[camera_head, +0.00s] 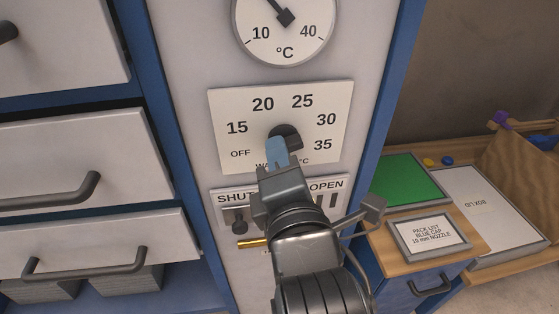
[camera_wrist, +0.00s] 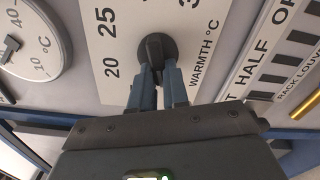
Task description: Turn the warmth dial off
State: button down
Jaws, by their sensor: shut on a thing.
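The warmth dial (camera_head: 289,134) is a dark round knob on a white plate (camera_head: 223,103) marked OFF, 15, 20, 25, 30 and 35. My gripper (camera_head: 277,150) reaches up to the dial from below, its blue fingers covering the knob's lower left part. In the wrist view, my gripper (camera_wrist: 157,76) has its two fingertips on either side of the raised grip of the warmth dial (camera_wrist: 168,46), shut on it. The OFF mark shows at the plate's lower left in the head view. I cannot tell which mark the dial points to.
A round °C gauge (camera_head: 284,45) is above the dial. A SHUT–OPEN slider panel (camera_head: 217,212) lies just below, partly behind my gripper. Drawers with handles (camera_head: 84,258) are at left. A wooden worktop (camera_head: 388,246) with a green panel and cards is at right.

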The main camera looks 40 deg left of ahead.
jog(key=shift+f+n, duration=0.15)
jog(key=shift+n, duration=0.45)
jog(key=c, duration=1.1)
grip_release()
jog(key=b+v, duration=0.1)
jog(key=v, duration=0.6)
jog(key=shift+s+d, duration=0.2)
jog(key=shift+d, duration=0.1)
